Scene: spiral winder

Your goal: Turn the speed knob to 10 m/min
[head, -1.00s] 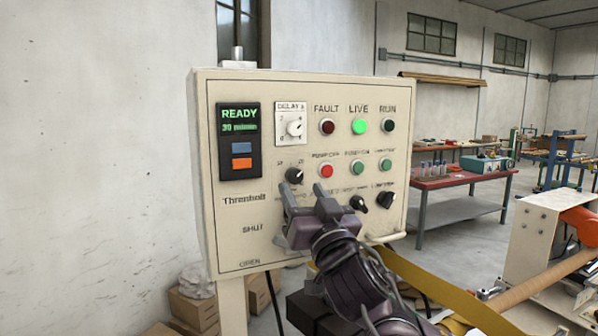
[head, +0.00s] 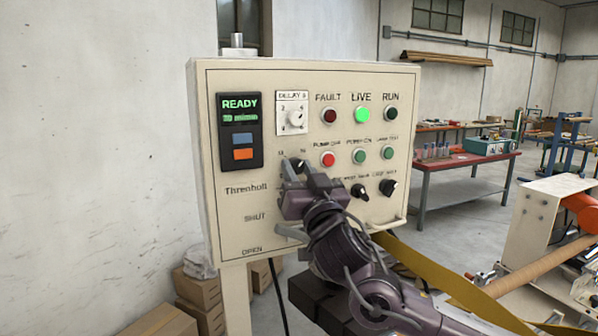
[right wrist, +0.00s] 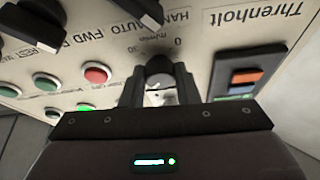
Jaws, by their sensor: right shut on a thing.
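The speed knob (head: 293,164) is a dark round knob on the cream control panel (head: 232,190), just right of the display. My right gripper (head: 299,173) reaches up to it from below and is shut on it. In the right wrist view the knob (right wrist: 158,70) sits between the two dark fingers of the gripper (right wrist: 158,84), below printed scale marks, with "0" nearby. The knob's pointer is mostly hidden. The display (head: 240,118) reads READY in green, with a speed line below too blurred to read surely. My left gripper is not in view.
Close by are the white delay dial (head: 295,118), a red button (head: 328,159), green buttons and two black selector knobs (head: 359,192). A green LIVE lamp (head: 362,114) glows. A yellow strip (head: 440,283) runs at lower right. Cardboard boxes (head: 200,290) lie below the panel.

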